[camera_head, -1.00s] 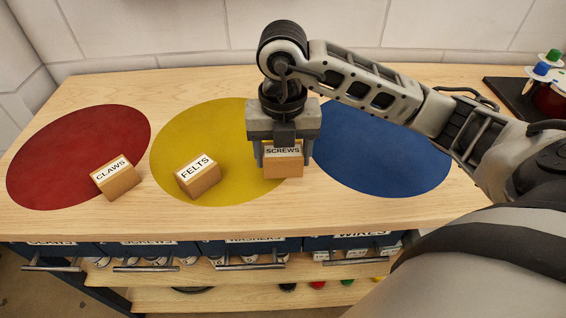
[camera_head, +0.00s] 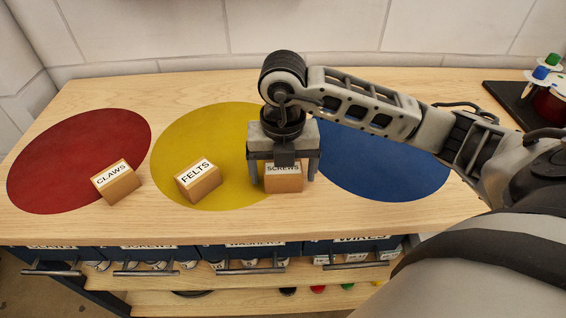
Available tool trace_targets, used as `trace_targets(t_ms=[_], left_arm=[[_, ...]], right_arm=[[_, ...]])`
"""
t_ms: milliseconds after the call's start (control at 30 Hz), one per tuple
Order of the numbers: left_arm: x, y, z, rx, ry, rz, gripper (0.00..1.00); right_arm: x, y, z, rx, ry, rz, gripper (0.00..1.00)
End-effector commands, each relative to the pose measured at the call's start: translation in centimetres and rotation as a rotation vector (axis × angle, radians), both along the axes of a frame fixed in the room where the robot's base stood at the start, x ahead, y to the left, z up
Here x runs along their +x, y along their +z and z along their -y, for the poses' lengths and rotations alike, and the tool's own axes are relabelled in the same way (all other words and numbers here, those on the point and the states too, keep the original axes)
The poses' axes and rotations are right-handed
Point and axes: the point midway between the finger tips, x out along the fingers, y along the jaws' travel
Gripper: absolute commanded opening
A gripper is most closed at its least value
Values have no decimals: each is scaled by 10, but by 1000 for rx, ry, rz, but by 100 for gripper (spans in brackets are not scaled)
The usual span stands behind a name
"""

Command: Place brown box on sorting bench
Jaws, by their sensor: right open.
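A brown box labelled SCREWS (camera_head: 284,181) sits on the wooden sorting bench (camera_head: 340,218), at the right edge of the yellow circle. My right gripper (camera_head: 284,176) is directly above it, open, with one finger on each side of the box. Its palm covers the top rear of the box. A brown box labelled FELTS (camera_head: 198,184) stands on the yellow circle to the left. A brown box labelled CLAWS (camera_head: 116,184) stands at the right edge of the red circle. My left gripper is not in view.
A red circle (camera_head: 70,160), a yellow circle (camera_head: 210,130) and a blue circle (camera_head: 390,170) mark the bench top. A black tray (camera_head: 508,100) with coloured items stands at the far right. Labelled drawers (camera_head: 250,254) lie below the front edge. A tiled wall is behind.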

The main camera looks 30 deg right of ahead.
Motion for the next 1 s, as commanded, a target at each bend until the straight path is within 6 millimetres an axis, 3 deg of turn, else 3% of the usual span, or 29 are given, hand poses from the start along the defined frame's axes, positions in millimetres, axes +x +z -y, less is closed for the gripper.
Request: trace_targets(t_ms=[167,600,800,1000], left_arm=[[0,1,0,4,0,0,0],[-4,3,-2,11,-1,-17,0],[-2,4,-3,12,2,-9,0],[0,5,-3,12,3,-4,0]], right_arm=[[1,17,0,0,0,6,85],[1,108,1,-2,-1,6,85],[0,123,0,-1,-1,1,85],[0,124,0,0,-1,0,85]])
